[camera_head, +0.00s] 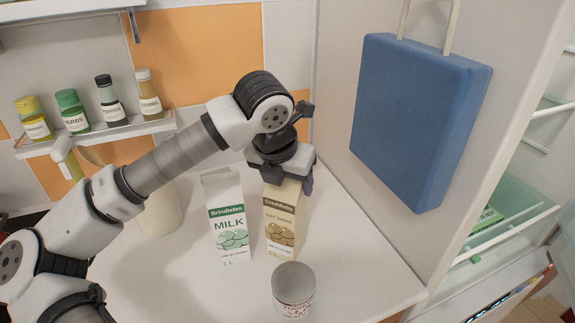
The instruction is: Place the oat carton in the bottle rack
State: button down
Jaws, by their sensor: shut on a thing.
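The oat carton (281,228) is a beige and brown carton that looks upright on the white counter. My gripper (288,178) is over its top and shut on it, hiding the upper end. Whether the carton's base touches the counter is hard to tell. At the right edge is what looks like an open fridge, with a white rail (505,234) and a rack-like part (505,292) low down. I cannot tell for sure which part is the bottle rack.
A green and white milk carton (228,222) stands close left of the oat carton. A can (293,288) stands in front. A blue block (418,118) hangs on the wall panel at right. Spice jars stand on a small shelf (100,135) at left.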

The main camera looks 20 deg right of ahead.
dwell(0.3)
jog(key=shift+c, duration=1.6)
grip_release()
